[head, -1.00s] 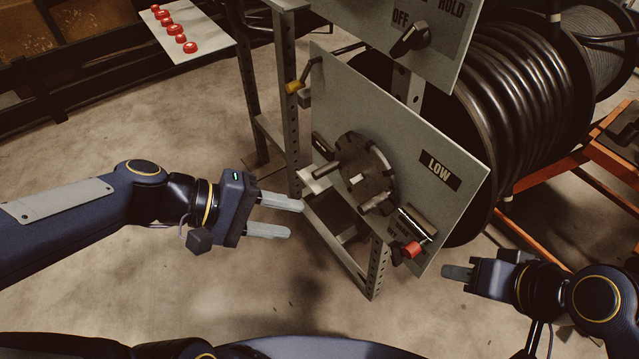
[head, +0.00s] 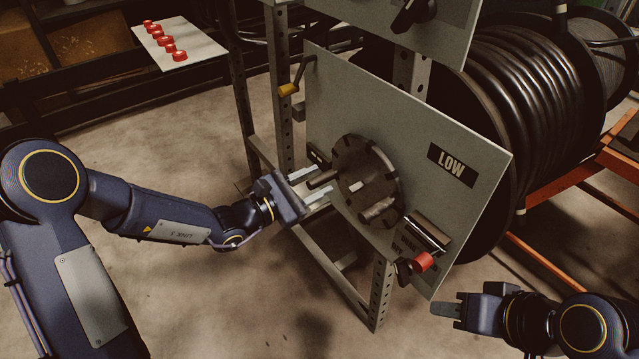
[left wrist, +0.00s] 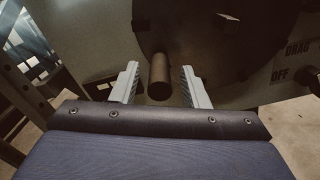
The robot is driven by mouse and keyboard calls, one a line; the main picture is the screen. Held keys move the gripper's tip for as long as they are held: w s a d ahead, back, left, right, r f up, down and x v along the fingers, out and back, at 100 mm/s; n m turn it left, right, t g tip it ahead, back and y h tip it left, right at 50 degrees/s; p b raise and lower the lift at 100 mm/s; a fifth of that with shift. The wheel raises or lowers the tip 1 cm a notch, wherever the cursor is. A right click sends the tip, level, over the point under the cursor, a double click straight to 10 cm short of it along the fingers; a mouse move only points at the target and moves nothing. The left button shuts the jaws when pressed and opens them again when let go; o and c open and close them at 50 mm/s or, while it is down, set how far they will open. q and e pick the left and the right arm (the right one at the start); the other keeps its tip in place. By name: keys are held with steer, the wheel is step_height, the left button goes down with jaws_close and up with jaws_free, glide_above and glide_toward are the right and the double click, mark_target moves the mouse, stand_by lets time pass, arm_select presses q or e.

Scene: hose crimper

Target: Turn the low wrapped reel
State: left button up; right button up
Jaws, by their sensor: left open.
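The panel marked LOW (head: 452,163) carries a dark round reel disc (head: 383,165) with a stubby peg (head: 322,179) sticking out at its left and a second one (head: 378,212) lower down. My left gripper (head: 313,184) is open, with its fingers either side of the left peg. In the left wrist view the peg (left wrist: 159,77) stands between the two pale fingers (left wrist: 159,88), with a gap on each side. My right gripper (head: 447,309) is low at the right, away from the panel. Its finger gap cannot be made out.
A red-tipped lever (head: 423,262) stands out at the panel's lower right. The metal frame (head: 381,285) stands below. A large black hose reel (head: 520,100) is behind. Floor at the front is clear.

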arm_select(q)
steer(key=shift+x, duration=0.8)
steer(key=c, duration=0.9)
